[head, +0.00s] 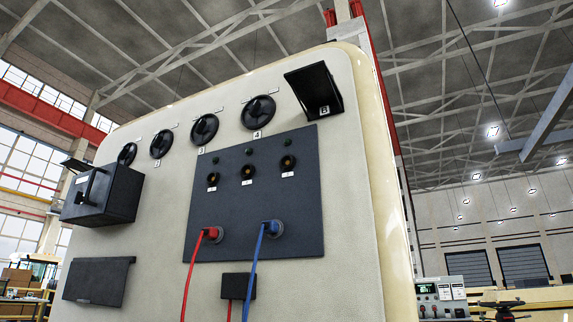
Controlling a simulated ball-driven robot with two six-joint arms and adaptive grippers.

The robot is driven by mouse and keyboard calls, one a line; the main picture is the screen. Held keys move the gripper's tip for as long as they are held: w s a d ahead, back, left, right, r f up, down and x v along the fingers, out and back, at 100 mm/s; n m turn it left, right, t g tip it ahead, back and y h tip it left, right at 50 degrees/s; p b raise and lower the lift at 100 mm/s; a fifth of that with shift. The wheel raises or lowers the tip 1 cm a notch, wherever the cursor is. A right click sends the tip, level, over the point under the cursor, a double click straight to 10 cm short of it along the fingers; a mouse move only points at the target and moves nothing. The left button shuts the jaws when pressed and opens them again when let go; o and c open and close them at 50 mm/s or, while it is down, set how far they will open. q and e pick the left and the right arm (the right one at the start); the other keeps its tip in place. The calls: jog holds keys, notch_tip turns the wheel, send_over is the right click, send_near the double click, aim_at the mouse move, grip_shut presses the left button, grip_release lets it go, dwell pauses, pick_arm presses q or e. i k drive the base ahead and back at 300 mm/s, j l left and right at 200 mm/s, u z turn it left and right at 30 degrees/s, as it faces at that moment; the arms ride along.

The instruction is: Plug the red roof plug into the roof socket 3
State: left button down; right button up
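A red plug (211,233) sits in a round fitting at the lower left of the dark panel (305,225), with its red cable hanging down. A blue plug (269,227) sits in a similar fitting to its right. Above them on the panel are three small round sockets, left (213,179), middle (247,171) and right (287,163). They look empty, and each has a small label too small to read. I cannot tell for certain which fitting is roof socket 3. Neither of my grippers shows in the head view.
The pale trolley wall (345,215) also carries several round black discs (204,129), an open black hood (315,90) marked B, a black box (103,193) and a black flap (98,281). A small black box (238,286) sits below the panel. A control console (441,299) stands behind at right.

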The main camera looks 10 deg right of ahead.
aim_at(210, 233)
jog(key=z, duration=0.6)
jog(key=i+j+z, duration=0.15)
jog(key=j+z, duration=0.85)
jog(key=j, duration=0.85)
jog(key=j+z, duration=0.15)
jog(key=j, duration=0.45)
jog(key=k+j, duration=0.15)
jog(key=j, duration=0.45)
jog(key=j+z, duration=0.15)
jog(key=j, duration=0.45)
jog(key=k+j, duration=0.15)
jog(key=j, duration=0.4)
jog(key=k+j+z, duration=0.1)
jog(key=j, duration=0.5)
